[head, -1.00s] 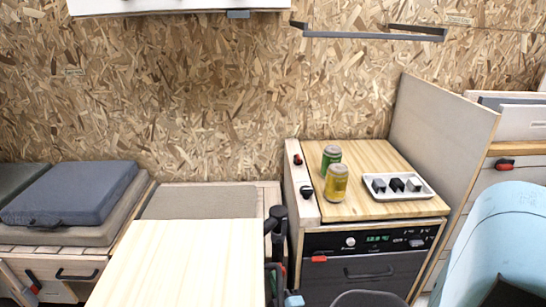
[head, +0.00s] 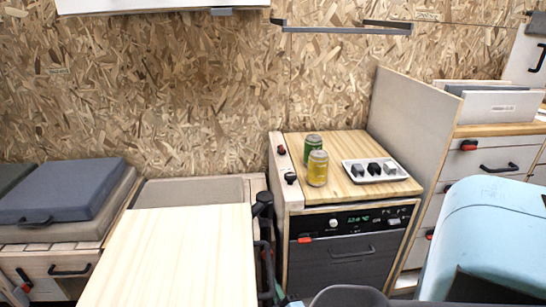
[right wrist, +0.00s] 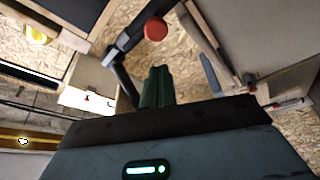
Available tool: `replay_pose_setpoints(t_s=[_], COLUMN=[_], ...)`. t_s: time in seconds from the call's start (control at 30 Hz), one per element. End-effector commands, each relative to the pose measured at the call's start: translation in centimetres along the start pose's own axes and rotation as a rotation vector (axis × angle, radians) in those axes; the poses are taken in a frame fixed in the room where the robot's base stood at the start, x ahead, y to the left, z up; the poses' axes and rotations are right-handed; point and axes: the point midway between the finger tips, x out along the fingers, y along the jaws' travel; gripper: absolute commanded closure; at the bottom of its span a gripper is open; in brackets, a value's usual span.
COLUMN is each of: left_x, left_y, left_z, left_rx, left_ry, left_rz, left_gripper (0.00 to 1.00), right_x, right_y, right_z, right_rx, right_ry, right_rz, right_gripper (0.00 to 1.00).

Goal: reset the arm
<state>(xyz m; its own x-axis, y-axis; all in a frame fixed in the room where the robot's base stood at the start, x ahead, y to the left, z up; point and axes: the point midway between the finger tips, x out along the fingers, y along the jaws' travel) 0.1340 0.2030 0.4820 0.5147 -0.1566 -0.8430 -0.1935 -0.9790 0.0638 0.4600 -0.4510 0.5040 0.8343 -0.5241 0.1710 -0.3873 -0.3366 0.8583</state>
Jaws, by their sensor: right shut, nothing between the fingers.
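My right gripper (right wrist: 157,88) shows in the right wrist view. Its two dark green fingers are together, with nothing visible between them. Its dark body fills the bottom of that view. Neither gripper can be made out in the head view, and my left gripper is out of sight.
A wooden counter (head: 340,195) holds a green can (head: 312,144), a yellow can (head: 317,170) and a white tray (head: 375,179). An oven (head: 345,255) sits below it. A pale tabletop (head: 175,255) stands in front, cushions (head: 62,190) at left, drawers (head: 495,160) at right.

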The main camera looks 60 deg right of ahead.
Motion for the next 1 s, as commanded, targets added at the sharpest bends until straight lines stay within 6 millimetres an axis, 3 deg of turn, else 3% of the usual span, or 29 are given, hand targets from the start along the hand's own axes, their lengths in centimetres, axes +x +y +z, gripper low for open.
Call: replay_pose_setpoints(t_s=[0.47,0.6,0.77,1.0], left_x=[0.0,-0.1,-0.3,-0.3], left_y=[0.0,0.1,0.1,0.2], left_z=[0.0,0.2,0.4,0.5], left_rx=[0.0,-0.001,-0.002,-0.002], left_ry=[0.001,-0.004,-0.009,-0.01], left_rz=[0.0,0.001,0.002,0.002], left_gripper=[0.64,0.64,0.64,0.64], right_x=[-0.1,-1.3,-6.0,-17.1], right_y=[0.0,-0.4,-1.9,-3.5], right_z=[0.0,0.2,0.3,-0.9], right_rx=[0.001,0.028,0.13,0.325], right_ry=[0.001,0.019,0.047,-0.036], right_rz=[-0.002,-0.063,-0.277,-0.686], right_gripper=[1.0,1.0,1.0,1.0])
